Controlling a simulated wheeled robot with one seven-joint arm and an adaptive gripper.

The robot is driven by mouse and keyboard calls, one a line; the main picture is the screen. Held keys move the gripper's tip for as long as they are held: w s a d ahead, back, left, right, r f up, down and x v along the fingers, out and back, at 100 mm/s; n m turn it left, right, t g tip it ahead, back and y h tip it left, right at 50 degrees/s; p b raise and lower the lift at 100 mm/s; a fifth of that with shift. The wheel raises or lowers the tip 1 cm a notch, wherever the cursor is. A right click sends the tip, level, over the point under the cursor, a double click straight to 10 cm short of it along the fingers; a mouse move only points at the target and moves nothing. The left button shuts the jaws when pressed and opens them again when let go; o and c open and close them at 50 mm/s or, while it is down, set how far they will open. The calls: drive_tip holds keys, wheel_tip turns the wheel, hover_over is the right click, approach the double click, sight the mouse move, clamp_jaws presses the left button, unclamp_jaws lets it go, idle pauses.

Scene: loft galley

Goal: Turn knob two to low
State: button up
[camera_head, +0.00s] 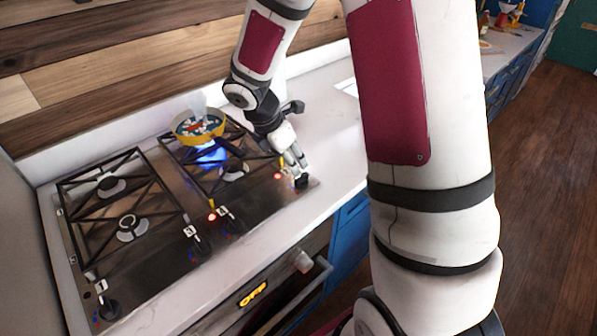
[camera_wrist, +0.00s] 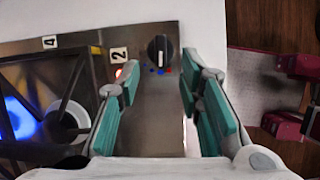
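Knob two (camera_wrist: 160,50) is a round black knob with a white pointer line, beside the label "2" (camera_wrist: 119,55) in the wrist view. The line runs roughly up and down in that view, its white end toward small blue and red dots. In the head view the knob (camera_head: 301,181) is at the stove's right front corner, partly hidden by my gripper (camera_head: 296,163). In the wrist view my gripper (camera_wrist: 158,82) is open, its teal-padded fingers on either side of the knob with gaps visible. Whether the fingertips reach the knob's height is unclear.
The stove (camera_head: 150,265) has other knobs, including ones at front left (camera_head: 107,309) and front middle (camera_head: 198,246). A yellow pot (camera_head: 200,128) stands over a blue flame (camera_head: 211,157) at the back. Red lights (camera_head: 277,176) glow near knob two and mid-stove. White counter (camera_head: 335,125) lies right.

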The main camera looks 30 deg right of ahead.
sight(301, 175)
drive_tip(key=x, duration=0.7)
clamp_jaws()
